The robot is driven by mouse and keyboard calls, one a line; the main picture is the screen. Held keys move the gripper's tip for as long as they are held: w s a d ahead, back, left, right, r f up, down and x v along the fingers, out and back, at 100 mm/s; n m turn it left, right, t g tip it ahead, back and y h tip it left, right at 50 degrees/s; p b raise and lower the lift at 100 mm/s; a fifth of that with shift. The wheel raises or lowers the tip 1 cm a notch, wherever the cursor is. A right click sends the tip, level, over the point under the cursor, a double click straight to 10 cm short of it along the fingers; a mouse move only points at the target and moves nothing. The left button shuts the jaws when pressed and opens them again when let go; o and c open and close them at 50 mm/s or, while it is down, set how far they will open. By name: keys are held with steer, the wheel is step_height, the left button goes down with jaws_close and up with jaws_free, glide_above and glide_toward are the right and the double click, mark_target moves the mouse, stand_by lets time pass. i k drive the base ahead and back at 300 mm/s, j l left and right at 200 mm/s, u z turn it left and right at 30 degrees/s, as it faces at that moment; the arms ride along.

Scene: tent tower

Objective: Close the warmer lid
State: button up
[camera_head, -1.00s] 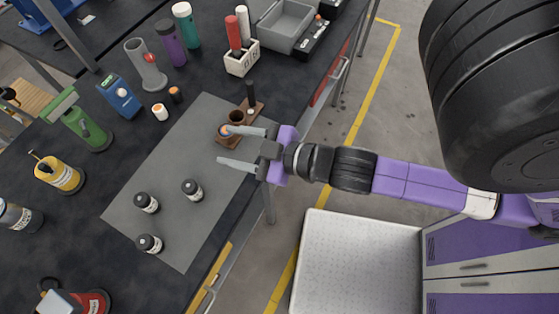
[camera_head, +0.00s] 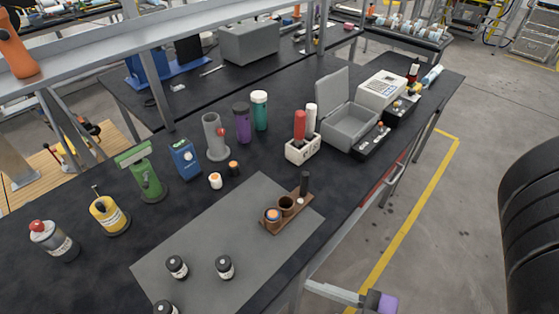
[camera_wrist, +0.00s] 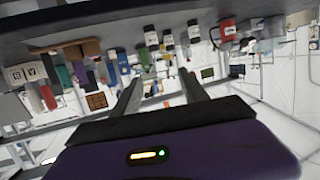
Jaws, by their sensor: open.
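The warmer is a grey open-topped box (camera_head: 352,127) at the right part of the black bench in the head view. Its lid (camera_head: 332,92) stands upright along its far-left edge, open. My gripper (camera_head: 333,293) shows partly at the bottom of the head view, off the front edge of the bench and well short of the warmer. In the wrist view my gripper's two fingers (camera_wrist: 160,90) are spread apart with nothing held between them. A grey surface at the left edge of that view may be the warmer; I cannot tell.
A white holder (camera_head: 302,149) with red and white sticks stands left of the warmer. A black control box (camera_head: 370,141) sits at its front right, a white device (camera_head: 382,91) behind that. A brown stand (camera_head: 287,210) rests on the grey mat (camera_head: 205,245).

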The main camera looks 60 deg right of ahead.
mark_target(331, 92)
steer(key=z, duration=1.6)
